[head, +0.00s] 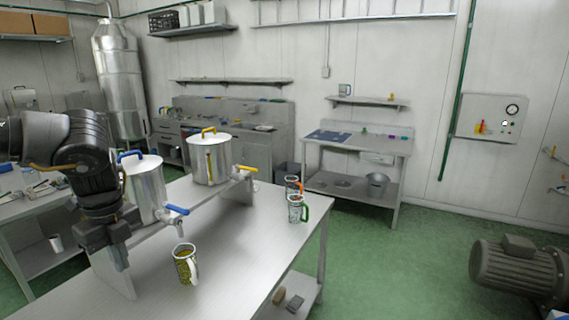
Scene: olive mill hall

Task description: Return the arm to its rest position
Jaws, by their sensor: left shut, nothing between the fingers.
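My left arm (75,155) comes in from the left edge, bent downward. Its gripper (119,262) points down at the near left of the steel table (225,265), in front of the metal stand there. The gripper is shut and holds nothing. My right gripper is not in view.
Two steel tanks stand on the stand: a blue-handled one (143,188) behind my arm and a yellow-handled one (210,160). Their blue and yellow taps stick out forward. Mugs (296,209) stand at the table's right edge. The table's front right is clear.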

